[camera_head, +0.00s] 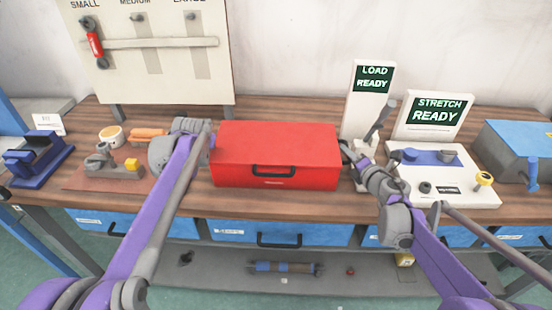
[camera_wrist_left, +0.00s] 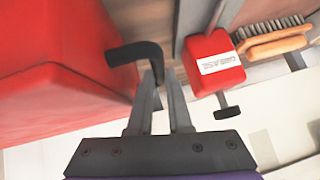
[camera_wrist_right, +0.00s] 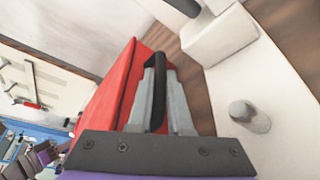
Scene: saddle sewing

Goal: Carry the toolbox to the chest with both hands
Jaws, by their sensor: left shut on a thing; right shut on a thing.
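The red toolbox (camera_head: 278,149) is level over the middle of the wooden workbench (camera_head: 150,198), with a black front handle (camera_head: 273,171). I cannot tell whether its base touches the bench top. My left gripper (camera_head: 211,139) is at its left end, shut on a black side handle (camera_wrist_left: 136,53), which shows in the left wrist view. My right gripper (camera_head: 346,149) is at its right end, shut on the other black side handle (camera_wrist_right: 157,85), seen in the right wrist view. I cannot make out a chest for certain.
A tool board (camera_head: 155,50) stands at the back left.

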